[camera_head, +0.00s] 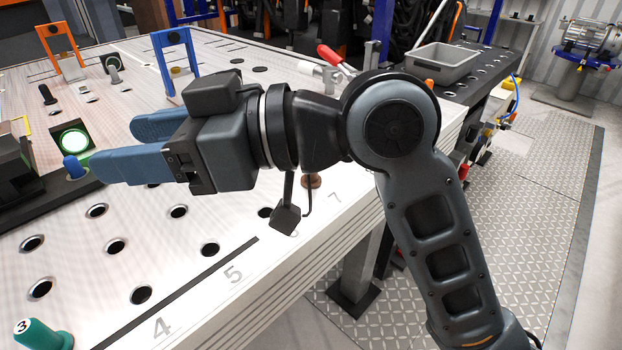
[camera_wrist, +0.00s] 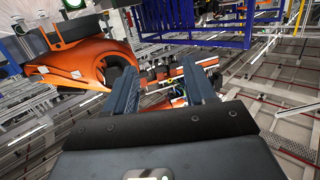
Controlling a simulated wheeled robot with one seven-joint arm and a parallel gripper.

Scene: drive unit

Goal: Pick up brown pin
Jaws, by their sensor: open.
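A brown pin (camera_head: 311,181) stands on the white perforated table (camera_head: 190,260) near its right edge, by the printed 7. It is partly hidden behind thin dark parts hanging below my wrist. My gripper (camera_head: 115,147) is open and empty, with its blue fingers pointing left, above the table and well to the left of the brown pin. In the wrist view my gripper (camera_wrist: 158,65) is open with nothing between the fingers. The brown pin cannot be made out in that view, which shows mostly the surrounding hall.
A blue pin (camera_head: 73,167) is close to my lower finger. A teal pin (camera_head: 42,335) stands at the front left. A blue frame (camera_head: 176,62) and an orange frame (camera_head: 61,52) stand at the back. A grey tray (camera_head: 443,67) is beyond the table. Empty holes dot the front.

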